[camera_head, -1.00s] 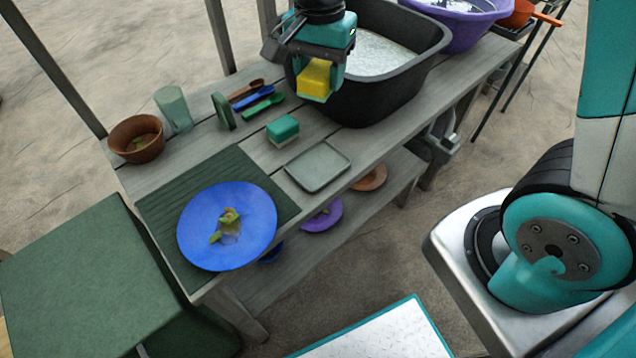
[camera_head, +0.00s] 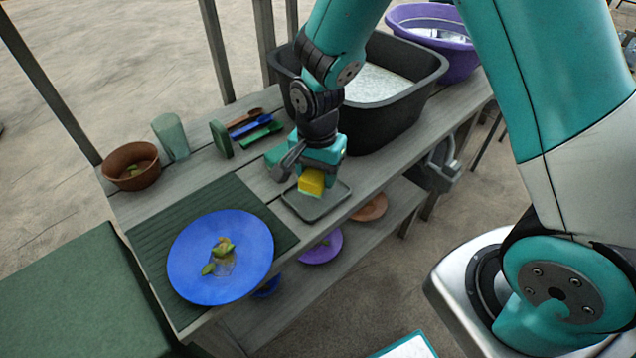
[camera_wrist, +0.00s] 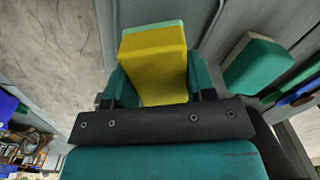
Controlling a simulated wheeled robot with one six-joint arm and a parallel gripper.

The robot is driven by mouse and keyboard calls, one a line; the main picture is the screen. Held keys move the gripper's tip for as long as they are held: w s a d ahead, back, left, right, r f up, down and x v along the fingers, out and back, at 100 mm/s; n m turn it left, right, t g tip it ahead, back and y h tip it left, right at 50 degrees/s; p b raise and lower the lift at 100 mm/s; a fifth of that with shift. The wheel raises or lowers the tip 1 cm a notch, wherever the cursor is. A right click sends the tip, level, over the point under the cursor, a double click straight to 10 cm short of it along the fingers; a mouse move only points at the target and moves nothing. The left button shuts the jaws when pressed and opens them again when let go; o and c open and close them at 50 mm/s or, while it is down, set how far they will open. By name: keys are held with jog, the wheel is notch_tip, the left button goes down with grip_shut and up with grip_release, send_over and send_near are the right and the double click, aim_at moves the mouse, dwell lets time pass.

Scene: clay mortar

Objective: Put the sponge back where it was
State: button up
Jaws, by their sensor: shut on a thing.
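My gripper (camera_head: 312,178) is shut on a yellow sponge (camera_head: 311,184) with a thin green layer. In the head view the sponge hangs over the grey rectangular tray (camera_head: 338,204) on the wooden table. I cannot tell whether it touches the tray. In the wrist view the yellow sponge (camera_wrist: 155,68) sits between the two teal fingers, its green layer at the far edge. A separate green block with a pale underside (camera_wrist: 257,66) lies beside the tray, to the right in the wrist view. My gripper partly hides it in the head view.
The black basin (camera_head: 395,115) with pale contents stands behind my gripper, near a purple tub (camera_head: 435,30). A blue plate (camera_head: 190,262) with food scraps lies on a dark green mat (camera_head: 270,225). Several utensils, an upright green brush (camera_head: 221,139), a cup (camera_head: 171,137) and a brown bowl (camera_head: 131,166) stand at left.

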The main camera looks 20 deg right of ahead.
aim_at(317, 184)
jog(key=shift+f, duration=1.6)
jog(key=shift+f, duration=0.1)
jog(key=shift+f+b, duration=0.1)
jog(key=shift+b, duration=0.2)
jog(key=o, duration=0.6)
jog(key=shift+c, duration=0.2)
